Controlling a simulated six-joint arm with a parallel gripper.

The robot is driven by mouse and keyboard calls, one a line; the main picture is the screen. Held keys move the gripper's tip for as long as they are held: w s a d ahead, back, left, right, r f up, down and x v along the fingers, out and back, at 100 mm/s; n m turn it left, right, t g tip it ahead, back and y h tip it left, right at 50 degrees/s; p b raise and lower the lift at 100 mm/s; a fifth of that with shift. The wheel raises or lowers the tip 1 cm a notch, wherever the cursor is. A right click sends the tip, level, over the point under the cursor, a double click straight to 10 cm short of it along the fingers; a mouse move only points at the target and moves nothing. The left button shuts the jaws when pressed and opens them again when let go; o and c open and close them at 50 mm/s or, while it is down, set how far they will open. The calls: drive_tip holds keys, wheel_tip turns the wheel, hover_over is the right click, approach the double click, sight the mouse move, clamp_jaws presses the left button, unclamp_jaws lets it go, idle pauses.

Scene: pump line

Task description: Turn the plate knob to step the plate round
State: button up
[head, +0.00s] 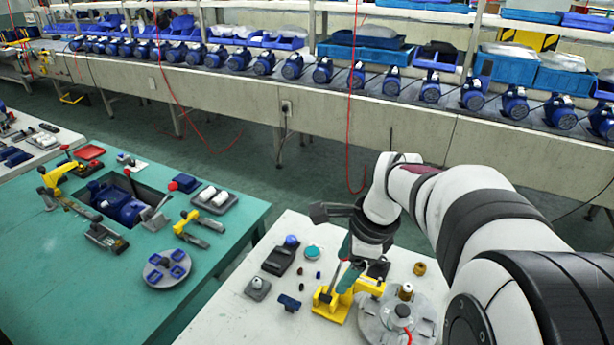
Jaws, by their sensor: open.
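A round grey plate (372,326) lies at the near right of the white table, partly behind my arm. I cannot tell for sure which of these is the plate knob. My gripper (366,263) is open, pointing down above the table just behind the plate and beside a yellow fixture (333,304) with a green handle. It appears apart from the pieces on the plate. Its fingertips are small and hard to make out.
Left of the fixture lie a black holder (279,261), a teal disc (312,252), a grey block (257,288) and a blue part (289,303). The green bench (80,290) holds clamps and a blue pump (118,203). A line of pumps runs behind.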

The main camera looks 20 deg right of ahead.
drive_tip(key=w+d+f+m, duration=0.3)
drive_tip(key=w+d+m, duration=0.25)
drive_tip(key=d, duration=0.35)
drive_tip(key=m+t+h, duration=0.2)
drive_tip(key=m, duration=0.6)
approach(381, 260)
drive_tip(key=x, duration=0.8)
drive_tip(key=shift+w+d+f, duration=0.1)
drive_tip(key=shift+w+f, duration=0.1)
drive_tip(key=shift+f, duration=0.05)
clamp_jaws()
